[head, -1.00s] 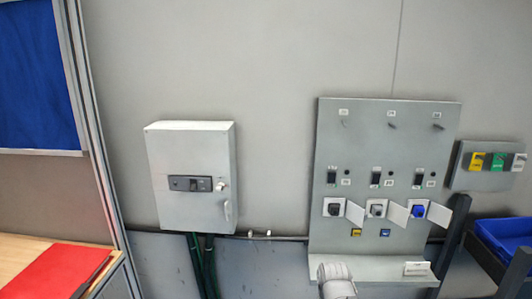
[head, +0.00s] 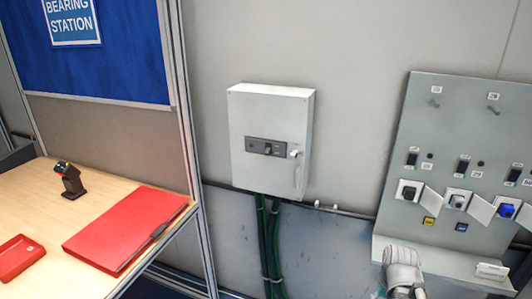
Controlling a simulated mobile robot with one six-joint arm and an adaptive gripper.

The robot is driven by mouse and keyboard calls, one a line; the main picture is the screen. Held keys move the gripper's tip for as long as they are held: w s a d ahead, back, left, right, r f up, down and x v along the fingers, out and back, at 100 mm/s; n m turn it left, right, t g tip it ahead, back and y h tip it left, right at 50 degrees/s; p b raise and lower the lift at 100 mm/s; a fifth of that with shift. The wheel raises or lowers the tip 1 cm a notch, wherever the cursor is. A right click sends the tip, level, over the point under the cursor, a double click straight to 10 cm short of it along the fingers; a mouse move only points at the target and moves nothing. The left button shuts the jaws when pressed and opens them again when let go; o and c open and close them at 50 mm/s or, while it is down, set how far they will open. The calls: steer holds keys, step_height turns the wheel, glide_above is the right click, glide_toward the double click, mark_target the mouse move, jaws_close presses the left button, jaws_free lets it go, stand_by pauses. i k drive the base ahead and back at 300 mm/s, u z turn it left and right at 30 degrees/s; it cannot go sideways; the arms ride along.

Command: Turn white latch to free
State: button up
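A light grey wall box (head: 240,115) with a dark switch strip (head: 266,147) is mid-frame in the head view. A small white knob or latch (head: 295,153) sits at the right end of the strip; how it is turned is too small to tell. On the panel (head: 445,115) at right, small units with black (head: 409,193), grey-white (head: 458,201) and blue (head: 507,210) knobs have flaps standing open. I cannot tell which white part the task means. A white rounded part of my arm shows at the bottom; my gripper is not in view.
A wooden table (head: 110,195) at left carries a red folder (head: 125,228), a red tray (head: 18,257) and a black handheld device (head: 70,180). A metal post (head: 190,130) stands between table and box. Green cables (head: 270,240) hang under the box.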

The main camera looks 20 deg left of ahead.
mark_target(295, 153)
steer(key=k, duration=1.35)
steer(key=z, duration=0.4)
steer(key=i, duration=1.9)
steer(key=u, duration=0.4)
